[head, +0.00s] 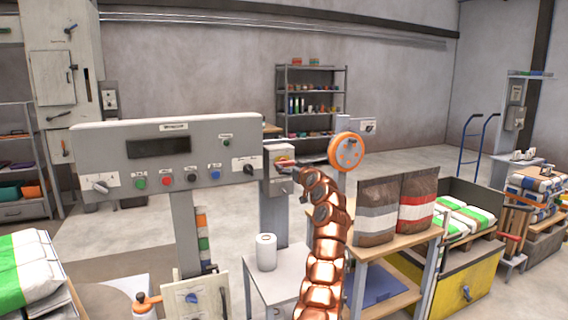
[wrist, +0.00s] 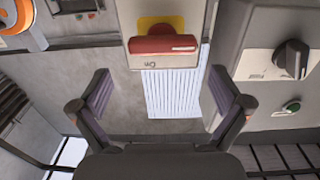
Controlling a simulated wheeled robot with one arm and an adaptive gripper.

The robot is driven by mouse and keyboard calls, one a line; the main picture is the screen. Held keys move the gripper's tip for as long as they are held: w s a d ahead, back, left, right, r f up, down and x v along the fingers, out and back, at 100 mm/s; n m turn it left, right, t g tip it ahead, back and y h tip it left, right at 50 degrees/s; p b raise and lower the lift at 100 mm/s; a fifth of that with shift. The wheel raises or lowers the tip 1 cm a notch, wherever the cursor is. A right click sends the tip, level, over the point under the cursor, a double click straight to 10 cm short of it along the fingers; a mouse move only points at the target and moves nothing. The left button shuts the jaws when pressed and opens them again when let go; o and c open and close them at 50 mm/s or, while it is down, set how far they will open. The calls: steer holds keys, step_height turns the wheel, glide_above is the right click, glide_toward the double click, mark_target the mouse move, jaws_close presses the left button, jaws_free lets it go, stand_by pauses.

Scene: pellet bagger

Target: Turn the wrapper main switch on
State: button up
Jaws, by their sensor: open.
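The likely wrapper main switch is a red handle on a yellow plate (head: 284,162), on a grey post box right of the control panel. In the wrist view the red handle (wrist: 163,44) lies horizontally across its yellow plate, with an upside-down "On" label by it. My gripper (wrist: 162,97) is open and empty, its two fingers spread wide. The handle is centred between them sideways, but lies higher in the picture, apart from both fingers.
The control panel (head: 160,155) with buttons and knobs stands close to the left. Its black knob (wrist: 292,58) is near the right finger in the wrist view. An orange handwheel (head: 346,151) is close right. A bench with bags (head: 377,212) stands in front right.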

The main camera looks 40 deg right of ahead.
mark_target(285, 163)
steer(key=shift+w, duration=0.4)
steer(key=shift+w+d+r+p, duration=0.15)
steer(key=shift+w+d+p, duration=0.2)
steer(key=shift+w, duration=0.1)
steer(key=shift+w+p, duration=0.35)
steer(key=shift+w, duration=0.45)
steer(key=p, duration=0.1)
steer(key=w+p, duration=0.1)
steer(key=shift+w+d+r+p, duration=0.15)
steer(key=shift+d+p, duration=0.2)
steer(key=shift+d, duration=0.05)
steer(key=shift+w+d+f+p, duration=0.1)
steer(key=shift+w+f+p, duration=0.15)
steer(key=shift+w+p, duration=0.5)
steer(key=shift+s, duration=0.15)
steer(key=shift+f, duration=0.1)
steer(key=c, duration=0.9)
